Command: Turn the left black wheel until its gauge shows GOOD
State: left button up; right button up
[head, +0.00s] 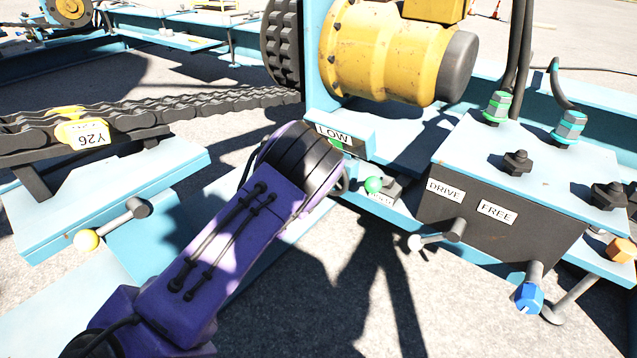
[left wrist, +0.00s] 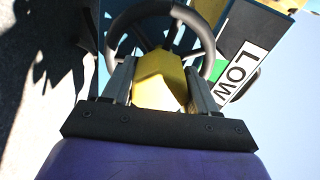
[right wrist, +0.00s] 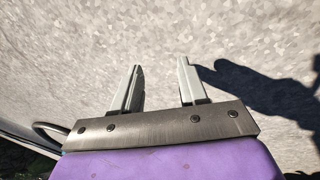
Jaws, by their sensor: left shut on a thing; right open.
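The black wheel (left wrist: 205,35) shows in the left wrist view as a ring with spokes around a yellow faceted piece (left wrist: 160,82). My left gripper (left wrist: 161,75) has its two fingers on either side of this piece, inside the ring, shut on it. In the head view my purple left wrist hides most of the wheel; a bit of dark rim (head: 344,180) shows beside it. The gauge (head: 334,133) just above reads LOW, with a green patch below the word; LOW also shows in the left wrist view (left wrist: 237,74). My right gripper (right wrist: 160,80) is open and empty above grey ground.
A green-knobbed lever (head: 373,185) stands close right of my left wrist, its label partly hidden. A dark box labelled DRIVE and FREE (head: 497,212) carries a white-tipped lever (head: 416,242).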

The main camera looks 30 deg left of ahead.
pick_arm(q)
jog(key=shift+s+a, duration=0.1)
jog(key=shift+a, duration=0.2)
jog(key=o, duration=1.4)
pick_arm(e)
jog(key=shift+w, duration=0.1)
pick_arm(q)
jog(key=shift+d, duration=0.15)
jog(key=s+p, duration=0.1)
jog(key=s, duration=0.2)
jog(key=s+p, duration=0.1)
jog(key=s, duration=0.3)
jog(key=s+p, duration=0.1)
jog(key=s, duration=0.2)
jog(key=shift+s+a+p, duration=0.25)
jog(key=shift+a+p, duration=0.15)
pick_arm(e)
jog(key=s+a+r+g+y, duration=0.1)
jog(key=s+a+r+g, duration=0.2)
jog(key=s+a+r, duration=0.1)
jog(key=shift+s+r, duration=0.45)
jog(key=shift+s, duration=0.25)
